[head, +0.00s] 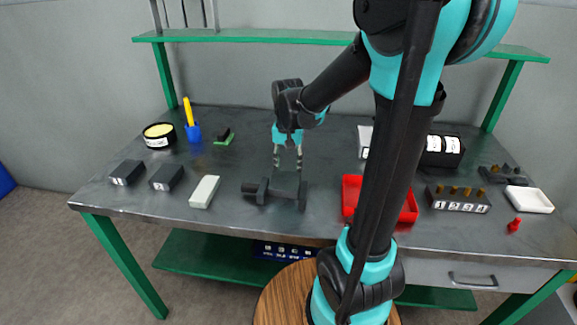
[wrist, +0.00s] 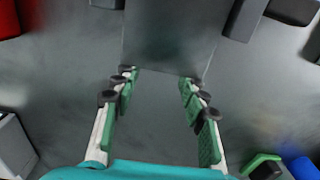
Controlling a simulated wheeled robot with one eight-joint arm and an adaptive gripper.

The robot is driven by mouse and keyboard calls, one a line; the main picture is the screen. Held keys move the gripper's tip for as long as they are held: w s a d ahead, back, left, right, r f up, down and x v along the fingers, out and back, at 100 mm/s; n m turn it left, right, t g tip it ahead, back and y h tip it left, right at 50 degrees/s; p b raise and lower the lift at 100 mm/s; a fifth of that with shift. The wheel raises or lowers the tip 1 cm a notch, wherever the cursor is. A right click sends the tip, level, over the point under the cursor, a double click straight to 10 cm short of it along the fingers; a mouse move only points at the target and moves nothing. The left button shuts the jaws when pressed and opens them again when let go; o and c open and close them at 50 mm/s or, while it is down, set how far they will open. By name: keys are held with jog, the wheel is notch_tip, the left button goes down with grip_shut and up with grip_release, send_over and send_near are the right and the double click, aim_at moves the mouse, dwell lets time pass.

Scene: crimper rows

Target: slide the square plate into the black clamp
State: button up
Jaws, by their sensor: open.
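The square plate (wrist: 170,35) is dark grey and flat, and it fills the upper middle of the wrist view. In the head view it shows as a dark panel (head: 286,181) at the black clamp. The black clamp (head: 256,190) sits near the table's front edge, left of centre. In the wrist view its dark parts (wrist: 245,18) lie on both sides of the plate. How deep the plate sits in it I cannot tell. My gripper (wrist: 158,76) is open, its green-padded fingers at either side of the plate's near end. In the head view my gripper (head: 288,160) points down above the plate.
A white block (head: 205,191) and two dark boxes (head: 166,177) stand left of the clamp. A red tray (head: 352,186) is to its right, partly behind my arm. A blue cup (head: 193,132) and a green-based piece (head: 224,138) are farther back.

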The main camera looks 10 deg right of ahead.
aim_at(286, 178)
jog(key=shift+s+a, duration=0.25)
jog(key=shift+s, duration=0.45)
jog(key=shift+s+a, duration=0.2)
jog(key=shift+s, duration=0.55)
jog(key=shift+s+a, duration=0.25)
jog(key=shift+s, duration=0.45)
jog(key=shift+w+d+r, duration=0.1)
jog(key=shift+w+r, duration=0.1)
jog(key=shift+r, duration=0.95)
jog(key=shift+w+d+r, duration=0.1)
jog(key=shift+w+r, duration=0.1)
jog(key=shift+r, duration=1)
jog(key=shift+w+r, duration=0.2)
jog(key=shift+r, duration=0.95)
jog(key=shift+s, duration=0.1)
